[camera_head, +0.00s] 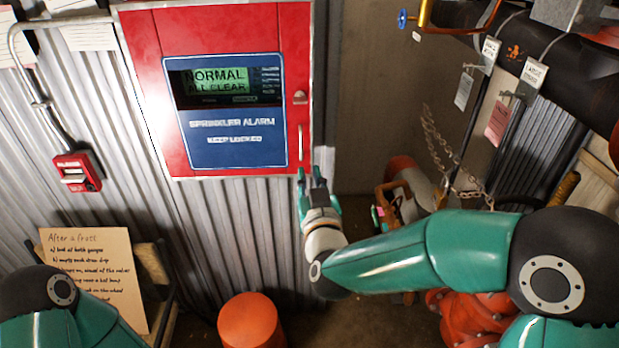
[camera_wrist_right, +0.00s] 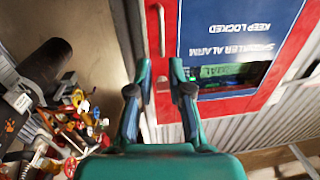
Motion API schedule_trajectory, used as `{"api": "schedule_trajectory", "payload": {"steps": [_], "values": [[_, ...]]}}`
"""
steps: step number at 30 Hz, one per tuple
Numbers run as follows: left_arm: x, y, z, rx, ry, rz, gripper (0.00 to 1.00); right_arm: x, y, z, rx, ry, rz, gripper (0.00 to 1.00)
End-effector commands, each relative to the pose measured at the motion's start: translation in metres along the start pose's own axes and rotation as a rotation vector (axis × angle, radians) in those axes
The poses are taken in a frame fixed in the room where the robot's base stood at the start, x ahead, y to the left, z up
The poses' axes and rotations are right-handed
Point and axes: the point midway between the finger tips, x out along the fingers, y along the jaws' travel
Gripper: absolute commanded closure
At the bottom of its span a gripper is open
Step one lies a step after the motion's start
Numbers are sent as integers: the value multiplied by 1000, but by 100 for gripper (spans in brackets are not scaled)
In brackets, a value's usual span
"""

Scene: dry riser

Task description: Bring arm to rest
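My right arm reaches in from the right in the head view. Its gripper (camera_head: 314,176) is just below the lower right corner of a red alarm panel (camera_head: 150,90). Its two fingers are apart with nothing between them, and the gap also shows in the right wrist view (camera_wrist_right: 162,75). The panel's door handle (camera_head: 300,143) stands just above the fingertips. In the wrist view the handle (camera_wrist_right: 161,30) lies beyond the fingers, apart from them. The panel door looks closed. Of my left arm only green and black links show at lower left; its gripper is out of view.
A red call box (camera_head: 77,173) hangs on the corrugated wall. A handwritten board (camera_head: 95,260) stands at lower left and an orange cylinder (camera_head: 250,322) below the panel. Tagged dark pipes (camera_head: 575,75), a chain (camera_head: 440,145) and red fittings (camera_head: 475,315) crowd the right.

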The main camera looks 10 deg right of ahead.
Motion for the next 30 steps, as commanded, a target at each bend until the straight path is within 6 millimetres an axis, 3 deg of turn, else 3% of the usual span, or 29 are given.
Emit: {"api": "schedule_trajectory", "payload": {"steps": [8,11,13,17,20,24,27,30], "values": [[0,0,0,0,0,0,100,2,6,3,-1,-6,12,81],[0,0,0,0,0,0,100,7,25,20,-6,-35,46,81],[0,0,0,0,0,0,100,11,44,45,-15,-78,79,81],[0,0,0,0,0,0,100,6,83,118,-47,-218,127,81],[0,0,0,0,0,0,100,-14,104,189,-54,-380,120,81],[0,0,0,0,0,0,100,-64,115,284,4,-638,73,81],[0,0,0,0,0,0,100,-114,110,342,81,-838,28,81],[0,0,0,0,0,0,100,-172,97,386,174,-1041,-23,81]]}}
